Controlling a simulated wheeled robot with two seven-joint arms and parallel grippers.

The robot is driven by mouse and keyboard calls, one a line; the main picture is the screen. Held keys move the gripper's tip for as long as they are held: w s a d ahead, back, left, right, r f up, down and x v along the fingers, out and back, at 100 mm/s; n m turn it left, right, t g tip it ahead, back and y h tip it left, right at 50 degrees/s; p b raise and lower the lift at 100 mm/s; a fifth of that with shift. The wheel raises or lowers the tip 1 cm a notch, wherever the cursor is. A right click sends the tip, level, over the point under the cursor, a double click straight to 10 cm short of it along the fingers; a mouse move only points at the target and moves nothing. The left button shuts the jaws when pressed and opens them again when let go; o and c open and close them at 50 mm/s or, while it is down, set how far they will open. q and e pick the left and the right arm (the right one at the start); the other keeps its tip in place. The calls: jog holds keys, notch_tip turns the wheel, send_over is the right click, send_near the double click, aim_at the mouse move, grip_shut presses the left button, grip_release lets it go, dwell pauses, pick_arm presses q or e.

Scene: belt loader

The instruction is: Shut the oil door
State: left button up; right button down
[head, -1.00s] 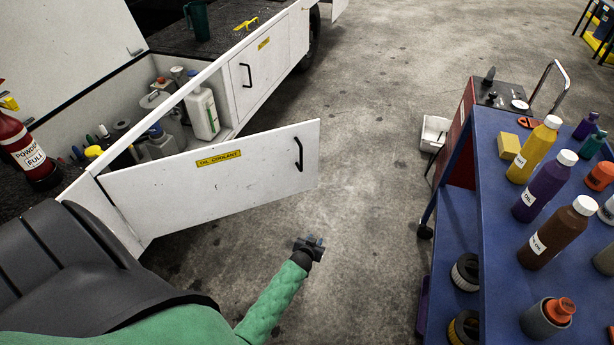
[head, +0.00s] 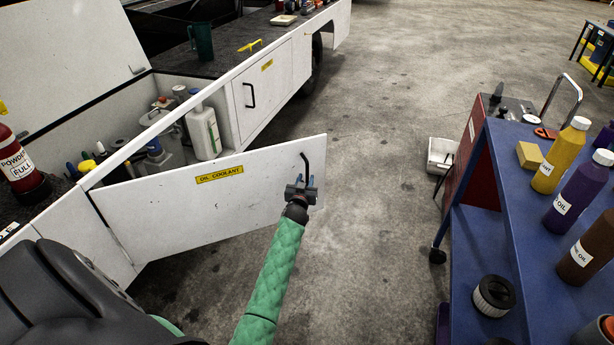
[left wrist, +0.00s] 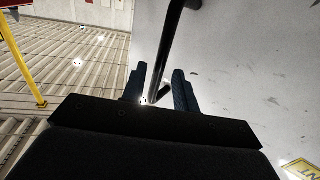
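The oil door (head: 160,211) is a white panel with a yellow "OIL COOLANT" label (head: 220,175). It stands swung open from the white loader body. Its black bar handle (head: 306,163) is near the free edge. My left gripper (head: 301,188) is at the lower end of this handle, in front of the door. In the left wrist view, the two blue fingers (left wrist: 158,86) are apart, with the black handle (left wrist: 172,45) running between them and gaps showing on both sides. My right gripper is not in view.
The open compartment holds a white jug (head: 203,130) and several other containers. A fire extinguisher (head: 20,168) stands at the left. A blue cart (head: 478,245) with bottles stands at the right. Clear concrete floor (head: 380,200) lies between the door and the cart.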

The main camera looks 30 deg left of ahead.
aim_at(307, 176)
pick_arm(q)
jog(key=shift+x, duration=1.6)
jog(key=shift+c, duration=0.2)
grip_shut()
